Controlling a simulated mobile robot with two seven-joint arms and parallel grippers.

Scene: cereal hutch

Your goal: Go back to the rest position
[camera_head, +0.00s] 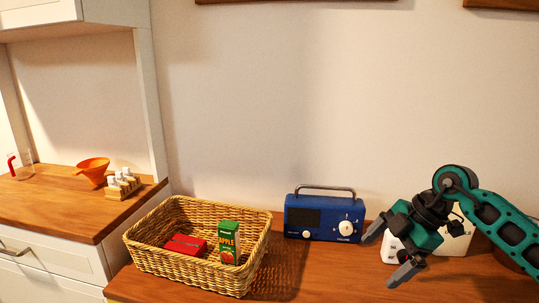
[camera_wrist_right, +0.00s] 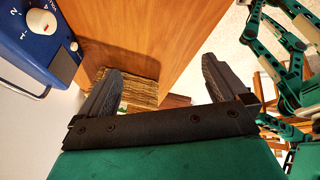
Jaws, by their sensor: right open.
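My right gripper (camera_head: 388,259) is open and empty above the wooden counter at the right, in front of the blue radio's right side. In the right wrist view its two dark fingers (camera_wrist_right: 162,90) stand wide apart with nothing between them. My left gripper does not show in the head view. In the right wrist view a green and black arm of mine shows at the right, but no gripper can be made out on it.
A wicker basket (camera_head: 138,248) on the counter (camera_head: 330,277) holds a green apple juice carton (camera_head: 229,242) and a red box (camera_head: 185,246). The blue radio (camera_head: 324,217) stands by the wall, a white object (camera_head: 457,245) behind my right arm. An orange funnel (camera_head: 92,170) stands at left.

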